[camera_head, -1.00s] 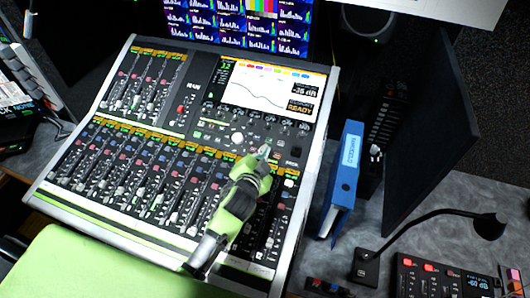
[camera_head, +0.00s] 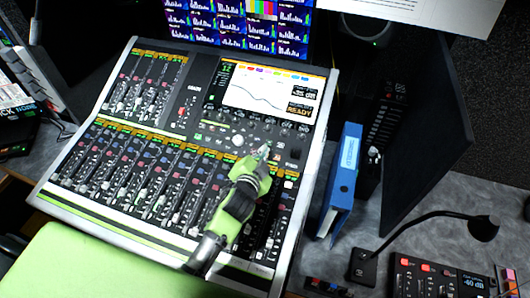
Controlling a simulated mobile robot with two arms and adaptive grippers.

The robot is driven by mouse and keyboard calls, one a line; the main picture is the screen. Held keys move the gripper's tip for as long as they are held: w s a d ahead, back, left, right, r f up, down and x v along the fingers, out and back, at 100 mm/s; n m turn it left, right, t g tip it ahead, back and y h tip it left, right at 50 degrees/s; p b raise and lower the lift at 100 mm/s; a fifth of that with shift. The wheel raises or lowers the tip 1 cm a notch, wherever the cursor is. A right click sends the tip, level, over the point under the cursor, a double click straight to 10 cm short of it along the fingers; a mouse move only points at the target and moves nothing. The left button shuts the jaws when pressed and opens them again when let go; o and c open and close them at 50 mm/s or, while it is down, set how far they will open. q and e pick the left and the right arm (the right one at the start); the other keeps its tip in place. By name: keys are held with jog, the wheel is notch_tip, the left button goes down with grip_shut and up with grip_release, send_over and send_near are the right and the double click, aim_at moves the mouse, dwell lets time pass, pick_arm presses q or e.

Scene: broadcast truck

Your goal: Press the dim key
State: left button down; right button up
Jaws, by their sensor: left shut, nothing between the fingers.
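The mixing console (camera_head: 60,190) fills the middle of the head view, with rows of faders, small keys and a lit screen (camera_head: 265,92). My left gripper (camera_head: 264,150) has green and dark parts and is shut and empty. Its tips are over the right part of the panel, below the screen, near a small group of keys and a round white knob (camera_head: 238,141). I cannot tell whether the tips touch a key. The dim key's label is too small to read, and the gripper may hide it. My right gripper is not in view.
A blue binder (camera_head: 343,180) stands just right of the console. A gooseneck microphone (camera_head: 440,220) and a small box with red buttons (camera_head: 435,278) are at the lower right. A green chair (camera_head: 90,265) is in front. Monitors (camera_head: 240,25) stand behind.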

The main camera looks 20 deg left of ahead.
pick_arm(q)
notch_tip(320, 180, up, 6)
jog(key=s+p, duration=0.2)
jog(key=p, duration=0.4)
jog(key=shift+s+f, duration=0.2)
jog(key=shift+f, duration=0.05)
